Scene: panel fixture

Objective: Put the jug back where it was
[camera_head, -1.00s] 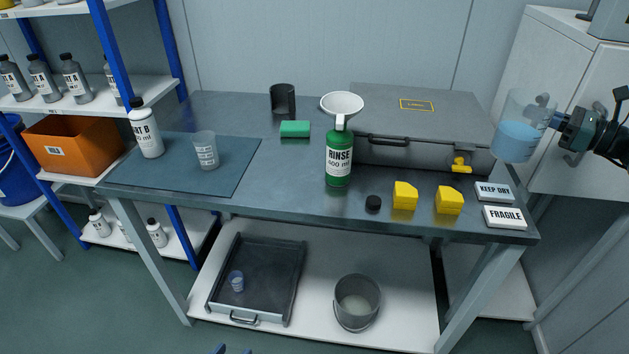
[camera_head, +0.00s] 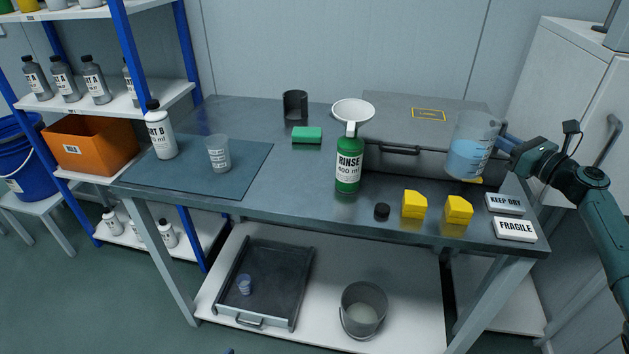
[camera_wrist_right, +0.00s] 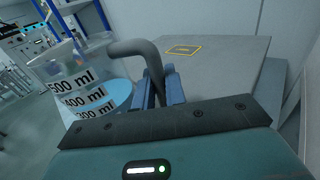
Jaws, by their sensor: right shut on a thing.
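The jug (camera_head: 470,148) is a clear measuring jug with blue liquid in its lower part. It is held roughly upright in the air in front of the grey case at the right of the bench. My right gripper (camera_head: 508,143) is shut on its handle from the right. In the right wrist view the jug (camera_wrist_right: 88,85) shows ml markings, and the gripper's blue fingers (camera_wrist_right: 160,88) close around the grey handle (camera_wrist_right: 140,47). My left gripper is not in view.
A green RINSE bottle (camera_head: 348,172) with a white funnel (camera_head: 352,110) stands mid-bench. Yellow blocks (camera_head: 414,204), a black cap (camera_head: 382,211) and the KEEP DRY (camera_head: 505,203) and FRAGILE (camera_head: 515,229) blocks line the front. A blue mat (camera_head: 195,178) holds a cup (camera_head: 218,153) and a PART B bottle (camera_head: 160,130).

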